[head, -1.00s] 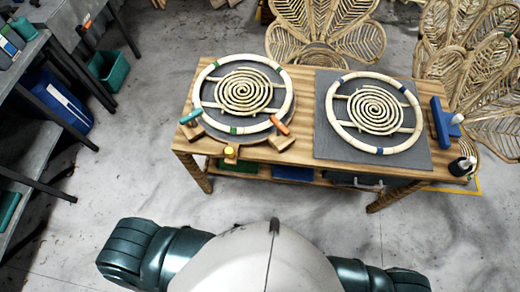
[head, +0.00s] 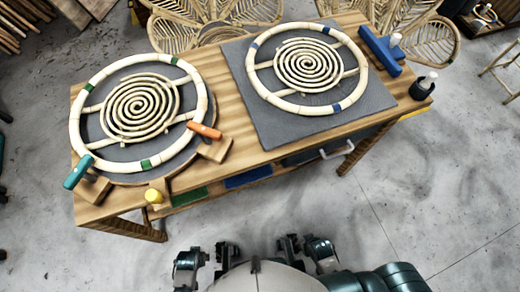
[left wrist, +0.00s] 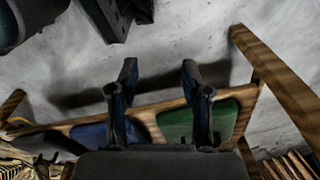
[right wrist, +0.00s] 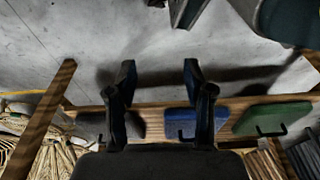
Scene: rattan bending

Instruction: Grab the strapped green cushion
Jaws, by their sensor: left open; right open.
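The green cushion (head: 190,195) lies on the lower shelf under the table, mostly hidden by the tabletop in the head view. In the right wrist view the green cushion (right wrist: 270,116) shows a dark strap loop (right wrist: 268,130) and sits right of the fingers. In the left wrist view the green cushion (left wrist: 178,125) lies beyond my left gripper (left wrist: 159,68), partly behind a finger. My left gripper also shows at the bottom of the head view (head: 212,254). It is open and empty. My right gripper (right wrist: 159,70) is open and empty, in line with the blue cushion (right wrist: 180,123).
A dark grey cushion (right wrist: 92,124) is also on the shelf. The wooden table (head: 225,130) carries two rattan rings with spirals, orange and teal clamps, and a blue tool (head: 380,50). Table legs stand at both ends. Grey floor in front is clear.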

